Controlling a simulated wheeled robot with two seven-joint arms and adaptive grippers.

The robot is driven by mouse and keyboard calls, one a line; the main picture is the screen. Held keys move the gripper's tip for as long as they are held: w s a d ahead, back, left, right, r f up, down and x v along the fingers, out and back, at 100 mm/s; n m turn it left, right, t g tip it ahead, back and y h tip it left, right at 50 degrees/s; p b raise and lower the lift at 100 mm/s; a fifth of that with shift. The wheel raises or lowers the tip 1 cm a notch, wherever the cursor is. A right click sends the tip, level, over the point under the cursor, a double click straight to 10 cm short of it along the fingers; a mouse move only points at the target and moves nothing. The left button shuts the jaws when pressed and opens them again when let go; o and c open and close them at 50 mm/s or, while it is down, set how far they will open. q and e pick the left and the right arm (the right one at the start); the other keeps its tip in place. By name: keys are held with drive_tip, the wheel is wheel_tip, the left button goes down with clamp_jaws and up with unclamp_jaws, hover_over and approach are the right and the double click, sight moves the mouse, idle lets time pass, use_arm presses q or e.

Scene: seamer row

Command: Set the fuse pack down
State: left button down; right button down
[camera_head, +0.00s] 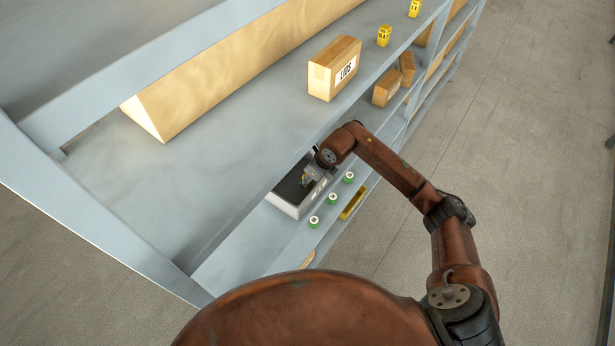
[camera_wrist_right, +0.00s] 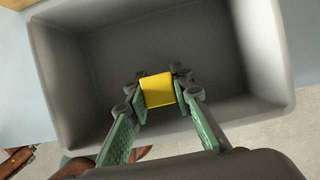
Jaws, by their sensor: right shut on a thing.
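The fuse pack (camera_wrist_right: 157,90) is a small yellow block between the fingertips of my right gripper (camera_wrist_right: 158,92). The gripper is shut on it. In the wrist view the pack is over the open grey bin (camera_wrist_right: 55,85), whose dark inside looks empty where it shows. I cannot tell how far the pack is above the bin floor. In the head view my right gripper (camera_head: 308,178) reaches over the bin (camera_head: 288,206) on the lower shelf, with a bit of yellow showing at its fingers. My left gripper is not in view.
Several green and white round items (camera_head: 332,198) stand along the shelf beside the bin, near a yellow strip (camera_head: 352,202). The upper shelf (camera_head: 225,135) overhangs at the left. It carries a box marked LIDS (camera_head: 334,68) and yellow packs (camera_head: 384,36).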

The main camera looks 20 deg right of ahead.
drive_tip(key=shift+w+a, duration=0.1)
drive_tip(key=shift+f+b, duration=0.65)
drive_tip(key=c, duration=1.7)
unclamp_jaws()
